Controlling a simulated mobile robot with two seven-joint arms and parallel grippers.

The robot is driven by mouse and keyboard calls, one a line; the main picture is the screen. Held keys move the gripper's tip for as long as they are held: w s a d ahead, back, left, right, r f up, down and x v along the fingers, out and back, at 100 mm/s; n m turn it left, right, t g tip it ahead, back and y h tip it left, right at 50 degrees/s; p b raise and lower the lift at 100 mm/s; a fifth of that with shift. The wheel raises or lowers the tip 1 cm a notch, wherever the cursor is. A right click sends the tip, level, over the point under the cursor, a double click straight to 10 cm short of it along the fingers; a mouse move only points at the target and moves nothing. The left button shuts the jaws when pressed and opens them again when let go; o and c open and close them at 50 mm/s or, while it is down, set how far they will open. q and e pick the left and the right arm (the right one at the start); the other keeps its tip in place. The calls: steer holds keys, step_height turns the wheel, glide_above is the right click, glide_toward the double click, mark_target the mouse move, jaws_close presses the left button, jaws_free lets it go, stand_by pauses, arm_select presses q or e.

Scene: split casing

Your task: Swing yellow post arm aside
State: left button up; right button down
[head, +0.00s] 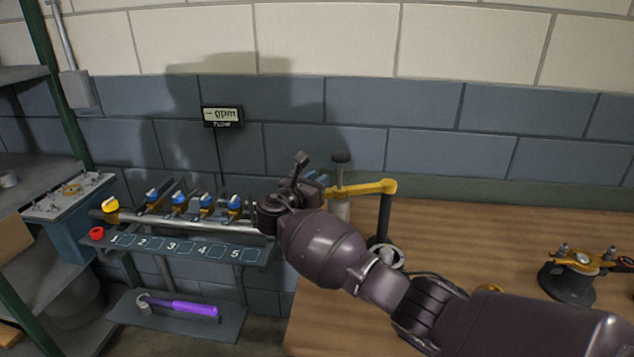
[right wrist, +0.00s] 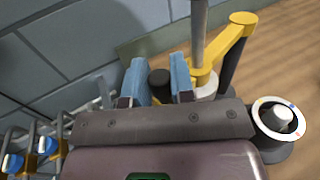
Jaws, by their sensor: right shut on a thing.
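The yellow post arm (head: 362,188) reaches left from the top of a black post (head: 384,216) at the table's left part. It also shows in the right wrist view (right wrist: 233,45). Its left end carries an upright grey rod (head: 340,176) with a dark cap and a pale cylinder below. My right gripper (head: 322,181) is at that left end. In the right wrist view its blue fingers (right wrist: 160,80) stand on either side of a dark round knob (right wrist: 160,88), seemingly the arm's handle. The contact is partly hidden. My left gripper is not in view.
A rack with numbered valves (head: 180,247) stands left of the table, with a purple-handled hammer (head: 185,305) on a shelf below. A white dial (head: 386,257) sits by the post's foot. A black-based fixture (head: 568,283) stands at the right. The wooden table (head: 470,240) between is largely clear.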

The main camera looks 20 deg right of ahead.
steer(key=c, duration=1.3)
jaws_free()
steer(key=shift+w+r, duration=0.1)
steer(key=shift+r, duration=0.05)
steer(key=o, duration=0.3)
steer(key=shift+w+f, duration=0.15)
steer(key=shift+f, duration=0.05)
steer(key=v, duration=1.1)
steer(key=shift+d, duration=0.1)
